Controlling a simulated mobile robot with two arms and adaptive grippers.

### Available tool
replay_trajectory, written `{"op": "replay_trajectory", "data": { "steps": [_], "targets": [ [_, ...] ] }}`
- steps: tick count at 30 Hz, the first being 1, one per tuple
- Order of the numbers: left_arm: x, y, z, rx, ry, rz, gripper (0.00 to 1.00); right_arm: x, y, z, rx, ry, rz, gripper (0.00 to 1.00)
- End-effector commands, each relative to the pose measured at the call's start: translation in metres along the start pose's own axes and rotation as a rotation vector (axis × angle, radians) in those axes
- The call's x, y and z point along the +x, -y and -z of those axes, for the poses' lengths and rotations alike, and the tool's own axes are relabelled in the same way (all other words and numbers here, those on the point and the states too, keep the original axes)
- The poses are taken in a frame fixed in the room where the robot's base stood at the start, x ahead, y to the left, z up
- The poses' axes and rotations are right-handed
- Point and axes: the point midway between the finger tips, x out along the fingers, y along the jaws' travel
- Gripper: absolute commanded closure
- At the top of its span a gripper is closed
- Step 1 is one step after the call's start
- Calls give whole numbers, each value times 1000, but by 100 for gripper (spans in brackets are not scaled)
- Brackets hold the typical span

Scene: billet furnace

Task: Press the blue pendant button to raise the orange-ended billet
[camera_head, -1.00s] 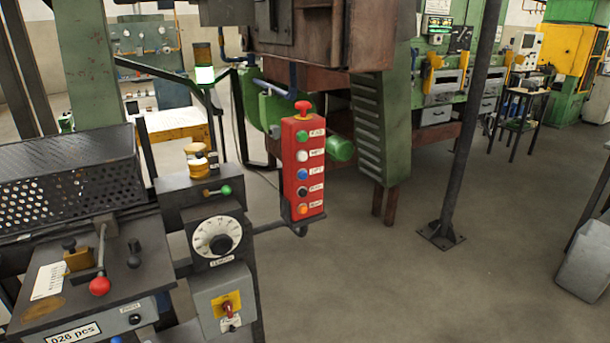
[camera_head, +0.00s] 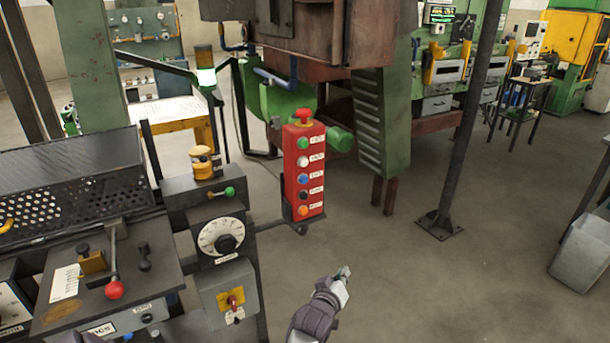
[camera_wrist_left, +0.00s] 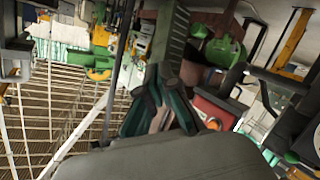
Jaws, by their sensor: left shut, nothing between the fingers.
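The red pendant (camera_head: 316,198) hangs upright on its bracket arm, with a red mushroom knob on top and a column of green, white, blue, black and orange buttons. The blue button (camera_head: 303,180) is the middle one and is uncovered. My left gripper (camera_head: 344,275) is shut and empty, below and slightly right of the pendant, apart from it in the picture. In the left wrist view, the closed fingers (camera_wrist_left: 160,108) show with part of the red pendant (camera_wrist_left: 215,108) to their right. The orange-ended billet is not seen. My right gripper is not in view.
A control console with a dial (camera_head: 221,237) and a red-knobbed lever (camera_head: 115,290) stands left of the pendant. The green and brown furnace frame (camera_head: 375,130) is behind. A dark post (camera_head: 455,150) stands to the right; open floor lies between.

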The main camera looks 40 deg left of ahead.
Motion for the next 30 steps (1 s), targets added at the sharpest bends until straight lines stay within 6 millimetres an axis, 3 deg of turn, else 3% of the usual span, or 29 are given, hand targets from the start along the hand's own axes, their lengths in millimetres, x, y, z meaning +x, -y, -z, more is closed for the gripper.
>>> {"op": "replay_trajectory", "data": {
  "steps": [1, 6, 9, 12, 16, 30],
  "targets": [
    [-1, -16, 37, -42, -59, -17, 100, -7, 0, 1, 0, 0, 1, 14],
    [-12, -48, 127, -163, -217, -64, 100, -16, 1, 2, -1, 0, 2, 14],
    [-20, -58, 162, -213, -278, -84, 100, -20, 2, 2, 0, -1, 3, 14],
    [-26, -63, 182, -242, -317, -97, 100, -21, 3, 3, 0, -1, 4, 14],
    [-29, -66, 192, -256, -335, -103, 100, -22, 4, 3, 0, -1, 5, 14],
    [-30, -65, 192, -255, -335, -103, 100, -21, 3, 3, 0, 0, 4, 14]
  ]
}}
